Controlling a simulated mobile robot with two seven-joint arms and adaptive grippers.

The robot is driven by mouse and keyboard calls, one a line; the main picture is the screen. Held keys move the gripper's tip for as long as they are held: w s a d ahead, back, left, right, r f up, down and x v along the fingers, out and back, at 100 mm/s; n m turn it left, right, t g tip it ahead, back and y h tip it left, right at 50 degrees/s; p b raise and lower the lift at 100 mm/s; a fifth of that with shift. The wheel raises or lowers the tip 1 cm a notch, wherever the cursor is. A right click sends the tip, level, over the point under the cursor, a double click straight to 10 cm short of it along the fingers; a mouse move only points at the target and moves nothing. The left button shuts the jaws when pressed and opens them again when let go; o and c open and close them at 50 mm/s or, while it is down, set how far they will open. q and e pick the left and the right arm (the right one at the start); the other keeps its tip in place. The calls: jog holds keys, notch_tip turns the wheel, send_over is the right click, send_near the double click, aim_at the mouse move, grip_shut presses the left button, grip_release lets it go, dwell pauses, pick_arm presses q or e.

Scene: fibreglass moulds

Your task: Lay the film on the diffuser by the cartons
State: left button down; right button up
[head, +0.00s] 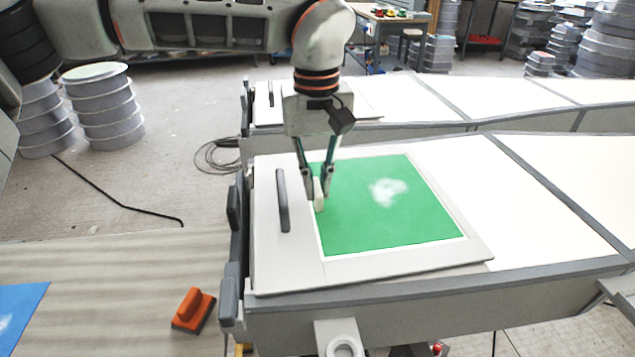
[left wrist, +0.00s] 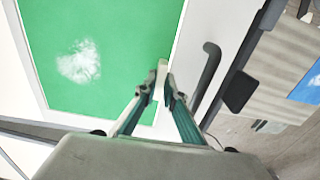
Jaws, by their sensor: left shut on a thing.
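A green sheet with a cloudy white patch and a pale border, which looks like the film (head: 400,215), lies flat on a pale panel (head: 285,262) with a dark bar handle (head: 282,200). My left gripper (head: 318,188) points down at the sheet's left edge, shut on a small white tab (head: 319,198). In the left wrist view the gripper (left wrist: 159,92) has the tab (left wrist: 161,76) between its fingertips, beside the green sheet (left wrist: 100,45). I cannot tell whether sheet and panel touch everywhere. No cartons are recognisable, and I cannot pick out the diffuser. My right gripper is not in view.
The panel sits on a long grey-framed mould (head: 560,200), with a similar mould behind. An orange-handled block (head: 193,308) and a blue sheet (head: 18,312) lie on a pale surface at lower left. Stacked grey rings (head: 108,110) and a cable (head: 215,155) are on the floor.

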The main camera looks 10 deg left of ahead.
pick_arm(q)
jog(key=c, duration=2.1)
grip_release()
jog(key=shift+c, duration=0.2)
notch_tip(320, 180, up, 12)
jog(key=p, duration=0.2)
jog(key=shift+s, duration=0.15)
